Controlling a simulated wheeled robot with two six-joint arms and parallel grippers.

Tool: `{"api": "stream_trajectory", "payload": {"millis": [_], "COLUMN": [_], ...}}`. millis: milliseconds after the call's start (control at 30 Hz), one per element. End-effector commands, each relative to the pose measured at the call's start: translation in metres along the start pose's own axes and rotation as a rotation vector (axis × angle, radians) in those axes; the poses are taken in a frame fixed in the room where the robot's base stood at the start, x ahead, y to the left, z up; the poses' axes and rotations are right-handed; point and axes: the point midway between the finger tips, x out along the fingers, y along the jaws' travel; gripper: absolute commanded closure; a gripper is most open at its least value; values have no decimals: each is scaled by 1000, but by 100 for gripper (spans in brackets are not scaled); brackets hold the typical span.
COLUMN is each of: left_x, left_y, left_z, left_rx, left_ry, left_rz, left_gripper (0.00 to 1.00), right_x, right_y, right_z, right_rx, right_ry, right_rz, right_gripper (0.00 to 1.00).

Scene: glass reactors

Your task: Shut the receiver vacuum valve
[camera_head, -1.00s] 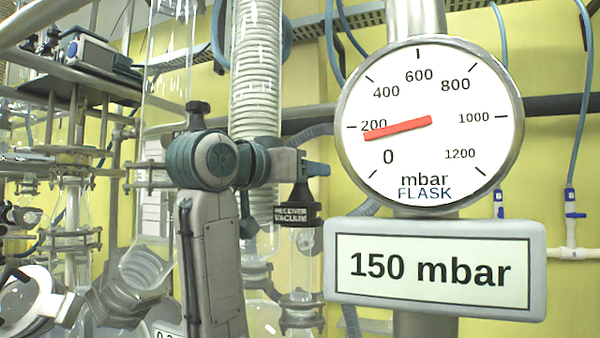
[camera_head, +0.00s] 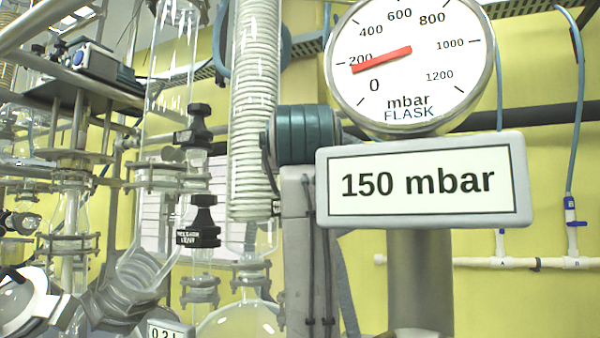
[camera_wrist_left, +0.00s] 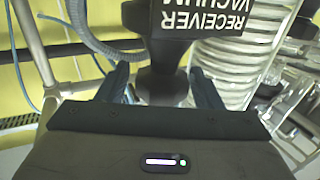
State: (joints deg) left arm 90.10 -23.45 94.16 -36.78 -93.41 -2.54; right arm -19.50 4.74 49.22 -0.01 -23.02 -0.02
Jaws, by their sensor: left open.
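The receiver vacuum valve shows in the left wrist view as a black block with an upside-down RECEIVER VACUUM label (camera_wrist_left: 212,18) and a black handle (camera_wrist_left: 163,84). My left gripper (camera_wrist_left: 160,78) is open, with one dark finger on each side of the handle. I cannot tell whether either finger touches it. My right gripper is not in view.
A flask gauge (camera_head: 410,65) has its red needle a little below 200. Its sign (camera_head: 425,184) reads 150 mbar. Another black labelled valve (camera_head: 198,237) and a ribbed glass column (camera_head: 253,110) stand left of my arm. Glassware crowds the left side.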

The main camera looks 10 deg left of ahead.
Motion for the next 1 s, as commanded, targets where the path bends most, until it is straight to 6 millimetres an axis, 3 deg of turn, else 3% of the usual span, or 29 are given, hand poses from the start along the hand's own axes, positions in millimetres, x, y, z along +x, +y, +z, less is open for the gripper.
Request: {"api": "stream_trajectory", "payload": {"millis": [133, 300, 533, 1000], "left_x": [0, 0, 1, 1], "left_y": [0, 0, -2, -2], "left_z": [-1, 0, -2, -3], "left_rx": [-1, -1, -4, -2], "left_ry": [0, 0, 0, -1], "left_rz": [1, 1, 48, 436], "left_gripper": [42, 75, 75, 75], "right_x": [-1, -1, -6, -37], "right_y": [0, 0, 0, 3], "right_z": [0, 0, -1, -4], "right_rx": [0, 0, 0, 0], "right_ry": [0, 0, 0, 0], "right_rz": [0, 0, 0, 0], "right_gripper": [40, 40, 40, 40]}}
